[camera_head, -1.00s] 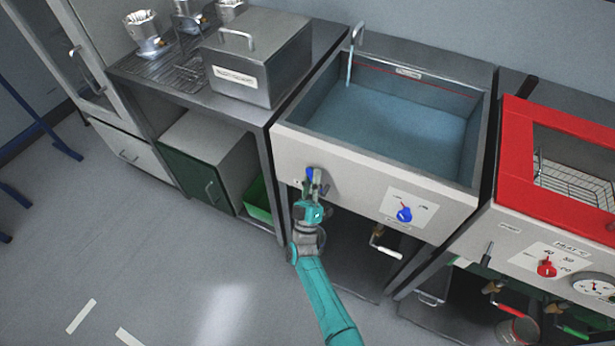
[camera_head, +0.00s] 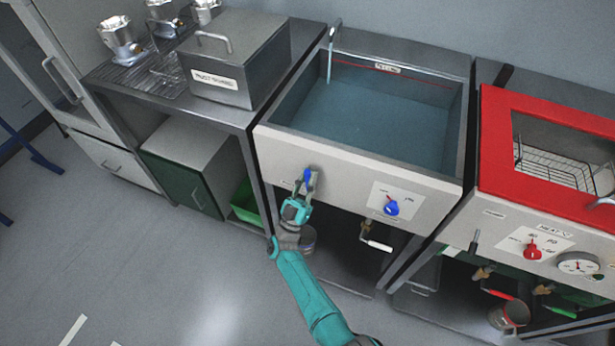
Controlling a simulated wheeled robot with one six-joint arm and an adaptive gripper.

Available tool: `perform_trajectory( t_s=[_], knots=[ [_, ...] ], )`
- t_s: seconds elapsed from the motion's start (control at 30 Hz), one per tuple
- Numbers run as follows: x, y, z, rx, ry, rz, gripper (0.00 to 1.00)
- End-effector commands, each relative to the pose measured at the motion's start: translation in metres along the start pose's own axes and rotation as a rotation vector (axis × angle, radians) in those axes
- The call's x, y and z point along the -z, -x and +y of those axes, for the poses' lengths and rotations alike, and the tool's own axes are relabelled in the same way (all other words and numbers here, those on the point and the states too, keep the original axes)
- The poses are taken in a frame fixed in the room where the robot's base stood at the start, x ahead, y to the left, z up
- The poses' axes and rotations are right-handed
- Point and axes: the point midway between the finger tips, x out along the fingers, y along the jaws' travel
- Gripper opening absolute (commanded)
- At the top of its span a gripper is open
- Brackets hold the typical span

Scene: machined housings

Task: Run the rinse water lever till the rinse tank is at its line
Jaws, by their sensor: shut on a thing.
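The rinse tank (camera_head: 357,164) is a steel basin with blue-grey water (camera_head: 375,122) in it. A red line (camera_head: 350,64) runs along its inner back wall, and the water surface lies below it. A spout (camera_head: 334,32) at the back left corner has a thin pale stream (camera_head: 329,68) under it, falling into the tank. The blue rinse water lever (camera_head: 308,174) is on the tank's front panel at the left. My gripper (camera_head: 306,188) is shut on the lever, and its fingers hide part of it.
A blue knob (camera_head: 391,208) sits right of the lever on the same panel, with a white-handled valve (camera_head: 376,244) below. A red-framed tank (camera_head: 495,150) stands at right. A steel lidded box (camera_head: 240,70) is on the left bench. The floor at left is open.

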Motion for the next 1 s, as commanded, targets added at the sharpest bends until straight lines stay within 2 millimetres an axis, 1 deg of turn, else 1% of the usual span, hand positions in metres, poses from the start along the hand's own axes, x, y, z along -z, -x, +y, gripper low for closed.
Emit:
perform_trajectory(
  t_s=[0.17,0.2,0.3,0.57,0.67,0.77,0.87,1.0],
  knots=[
    [-0.001,0.0,0.0,0.001,0.001,-0.001,0.0],
    [-0.001,0.0,0.0,0.001,0.001,-0.001,0.22],
    [-0.001,0.0,0.0,0.001,0.001,-0.001,0.43],
    [0.0,0.0,0.0,0.001,0.001,0.0,0.43],
    [0.0,0.004,0.0,0.002,0.001,-0.001,0.43],
    [0.0,0.013,-0.001,0.004,0.0,-0.002,0.43],
    [0.0,0.029,-0.001,0.005,0.0,-0.002,0.43],
    [0.0,0.058,-0.002,0.006,0.001,-0.002,0.43]
  ],
)
